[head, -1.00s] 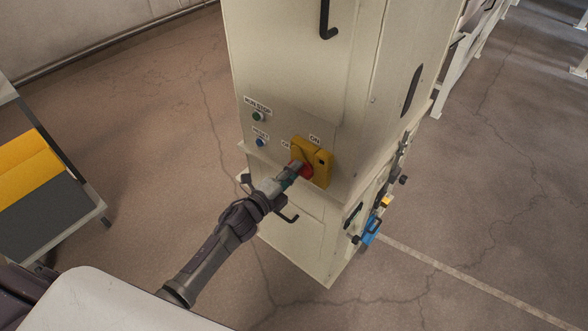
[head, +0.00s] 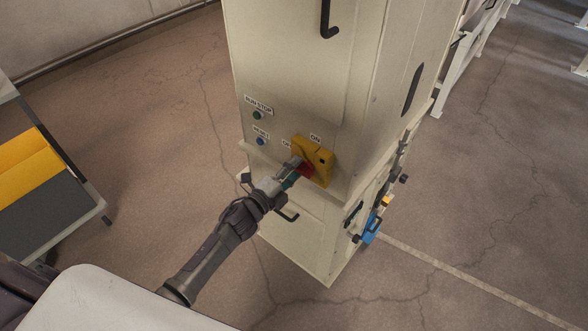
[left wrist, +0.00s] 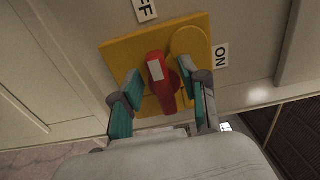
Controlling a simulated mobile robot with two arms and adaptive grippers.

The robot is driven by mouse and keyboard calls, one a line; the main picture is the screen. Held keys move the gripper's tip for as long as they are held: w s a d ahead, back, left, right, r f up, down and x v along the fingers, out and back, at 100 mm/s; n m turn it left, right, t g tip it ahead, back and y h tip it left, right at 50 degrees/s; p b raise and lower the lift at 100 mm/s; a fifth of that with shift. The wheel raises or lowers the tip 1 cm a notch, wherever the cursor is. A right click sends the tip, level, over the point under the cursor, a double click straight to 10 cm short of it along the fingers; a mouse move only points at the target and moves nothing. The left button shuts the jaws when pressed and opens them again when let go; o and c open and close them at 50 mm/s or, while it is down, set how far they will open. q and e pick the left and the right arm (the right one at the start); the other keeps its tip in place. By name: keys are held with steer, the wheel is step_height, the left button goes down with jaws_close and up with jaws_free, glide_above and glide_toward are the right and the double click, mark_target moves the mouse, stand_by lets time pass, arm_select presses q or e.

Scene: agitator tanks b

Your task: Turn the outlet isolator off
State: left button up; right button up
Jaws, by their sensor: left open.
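The outlet isolator is a yellow plate (head: 320,158) with a red handle (head: 306,171) on the front of a cream cabinet. In the left wrist view the red handle (left wrist: 160,82) has a white-marked end pointing towards the OFF label (left wrist: 145,9); the ON label (left wrist: 221,55) is to the side. My left gripper (head: 295,171) is open, one finger on each side of the handle. I cannot tell whether either finger touches it. My right gripper is out of view.
A green button (head: 257,115) and a blue button (head: 260,141) are left of the isolator. A ledge runs below, with a black handle (head: 288,216) under it. Blue fittings (head: 371,229) stick out at the cabinet's right side. A cart (head: 52,218) stands at left; floor between is clear.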

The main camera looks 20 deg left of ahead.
arm_select(q)
steer(key=v, duration=1.2)
steer(key=s+a+f+n+g+y, duration=0.3)
steer(key=s+f+n, duration=0.35)
steer(key=f, duration=0.85)
steer(key=s+f+n+g+y, duration=0.35)
steer(key=s+f+n, duration=0.3)
steer(key=f, duration=0.85)
steer(key=s+d+f+n+g, duration=0.1)
steer(key=s+f+n+g, duration=0.1)
steer(key=s, duration=0.7)
steer(key=s+f+n+g, duration=0.2)
steer(key=s+f+g, duration=0.2)
steer(key=s+f, duration=0.3)
steer(key=s+d+f+n+g, duration=0.1)
steer(key=s+f+n+g, duration=0.1)
steer(key=s, duration=0.9)
step_height(320, 180, down, 3)
steer(key=shift+s+d+r+g+p, duration=0.15)
steer(key=shift+d+g+p, duration=0.2)
steer(key=shift+g, duration=0.4)
